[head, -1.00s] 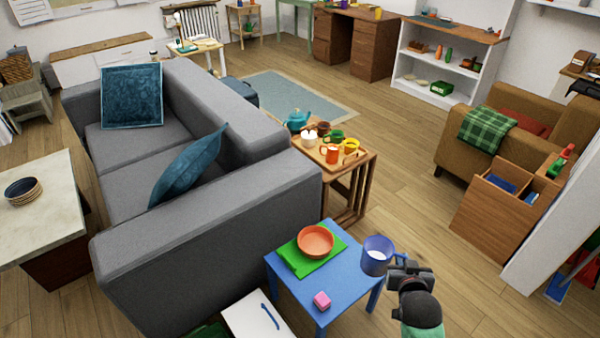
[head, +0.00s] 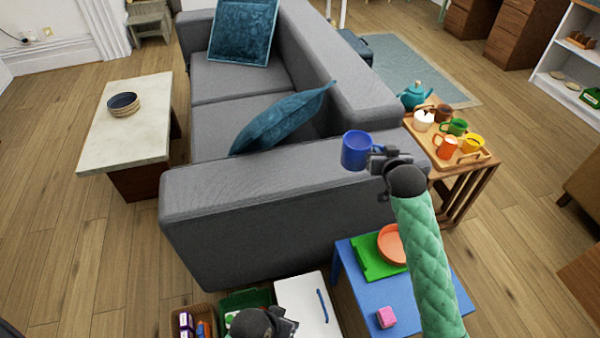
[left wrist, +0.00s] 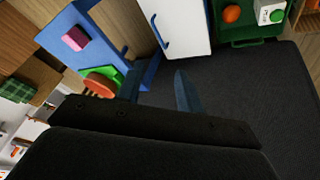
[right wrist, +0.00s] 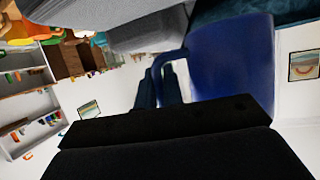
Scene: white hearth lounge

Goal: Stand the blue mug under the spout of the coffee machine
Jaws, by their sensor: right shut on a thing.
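The blue mug (head: 355,150) is held up in the air, in front of the sofa's near arm in the head view. My right gripper (head: 379,158) is shut on it from the right side. In the right wrist view, the mug (right wrist: 232,68) fills the upper right, and the fingers (right wrist: 160,84) close on its handle. The mug looks roughly upright in the head view. My left gripper (head: 285,326) is low at the bottom edge; in the left wrist view its fingers (left wrist: 158,84) are apart with nothing between them. No coffee machine shows in any current view.
The grey sofa (head: 240,195) stands behind the mug. A blue table (head: 365,295) holds a green board (head: 362,262), an orange bowl (head: 392,243) and a pink block (head: 386,317). A wooden side table with a tray of cups (head: 480,157) stands right. Open floor (head: 90,235) lies left.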

